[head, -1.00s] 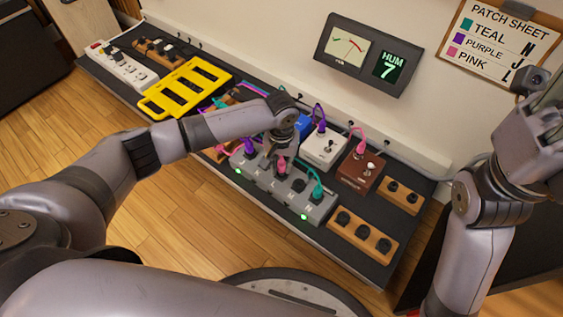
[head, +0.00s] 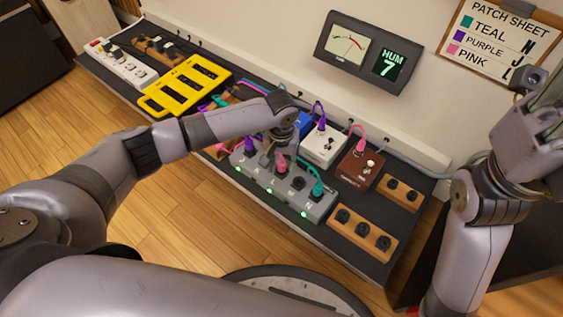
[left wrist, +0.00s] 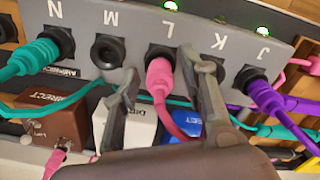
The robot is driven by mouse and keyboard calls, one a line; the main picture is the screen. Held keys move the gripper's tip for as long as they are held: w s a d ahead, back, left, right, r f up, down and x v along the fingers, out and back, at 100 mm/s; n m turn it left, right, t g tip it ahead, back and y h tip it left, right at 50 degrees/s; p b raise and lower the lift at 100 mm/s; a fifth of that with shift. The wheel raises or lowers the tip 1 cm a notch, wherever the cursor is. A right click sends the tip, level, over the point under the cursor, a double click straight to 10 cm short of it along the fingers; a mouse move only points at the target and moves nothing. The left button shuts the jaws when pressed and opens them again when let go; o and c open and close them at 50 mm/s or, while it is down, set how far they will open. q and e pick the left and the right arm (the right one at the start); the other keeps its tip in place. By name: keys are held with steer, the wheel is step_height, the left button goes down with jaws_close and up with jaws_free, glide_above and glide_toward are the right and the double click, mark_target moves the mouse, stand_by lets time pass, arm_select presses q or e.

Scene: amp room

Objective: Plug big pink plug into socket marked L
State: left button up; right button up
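The big pink plug (left wrist: 160,76) sits in the socket marked L (left wrist: 163,52) on the grey power strip (head: 240,160). The plug also shows in the head view (head: 281,164). My left gripper (left wrist: 160,82) has its fingers apart, one on each side of the plug, with narrow gaps visible. In the head view my left gripper (head: 277,150) is over the strip and partly hidden by its wrist. A green light (left wrist: 170,5) glows beside L. My right gripper (head: 545,105) is raised at the right edge; its fingers are not clear.
A purple plug (left wrist: 262,88) sits in J and a teal plug (left wrist: 38,57) in N. Sockets K and M (left wrist: 107,50) are empty. Pedals, including a brown one (head: 360,168), stand behind the strip with cables. A patch sheet (head: 492,42) pairs pink with L.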

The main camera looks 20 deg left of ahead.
stand_by(0.3)
arm_select(q)
step_height(320, 180, up, 12)
stand_by(0.5)
stand_by(0.4)
